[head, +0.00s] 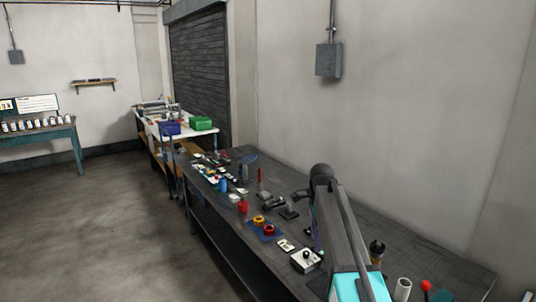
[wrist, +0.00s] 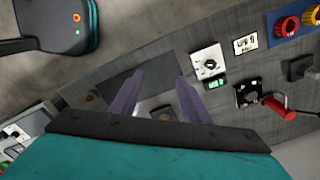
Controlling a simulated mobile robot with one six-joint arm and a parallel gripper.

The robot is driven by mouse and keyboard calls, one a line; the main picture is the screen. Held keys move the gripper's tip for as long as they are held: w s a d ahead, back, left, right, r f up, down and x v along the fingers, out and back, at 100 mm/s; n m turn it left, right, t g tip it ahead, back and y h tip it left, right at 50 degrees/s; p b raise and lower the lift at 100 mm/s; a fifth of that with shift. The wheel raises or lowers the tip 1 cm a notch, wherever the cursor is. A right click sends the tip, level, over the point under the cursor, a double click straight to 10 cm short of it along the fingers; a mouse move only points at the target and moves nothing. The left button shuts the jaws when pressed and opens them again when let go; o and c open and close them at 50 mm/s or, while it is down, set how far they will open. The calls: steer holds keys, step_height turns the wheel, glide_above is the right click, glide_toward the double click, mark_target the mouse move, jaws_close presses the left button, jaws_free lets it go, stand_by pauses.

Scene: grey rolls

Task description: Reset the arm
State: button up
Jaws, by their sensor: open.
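My gripper (wrist: 158,96) shows in the wrist view as two purple fingers. They stand apart with nothing held between them, above the dark workbench. In the head view my arm rises at the right of the bench, bent at a high elbow. Only a small purple sliver shows beside the arm there, and the rest of the gripper is hidden behind the link.
The long dark workbench (head: 380,215) carries a white knob box (head: 306,261), a blue mat (head: 262,231) with yellow and red rings, and several small parts. A red-handled lever (wrist: 279,108) is right of the fingers. The floor (head: 110,235) left of the bench is clear.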

steer(key=s+f+n+g+b, duration=0.3)
steer(key=s+f+n, duration=0.6)
steer(key=s+f, duration=1.6)
steer(key=s+f+n+g+b, duration=0.2)
steer(key=s+f+n+b, duration=0.5)
steer(key=s+f, duration=1.8)
step_height(320, 180, down, 9)
steer(key=shift+s+r+n+g, duration=0.15)
steer(key=shift+s+n+g, duration=0.25)
steer(key=shift+n, duration=0.5)
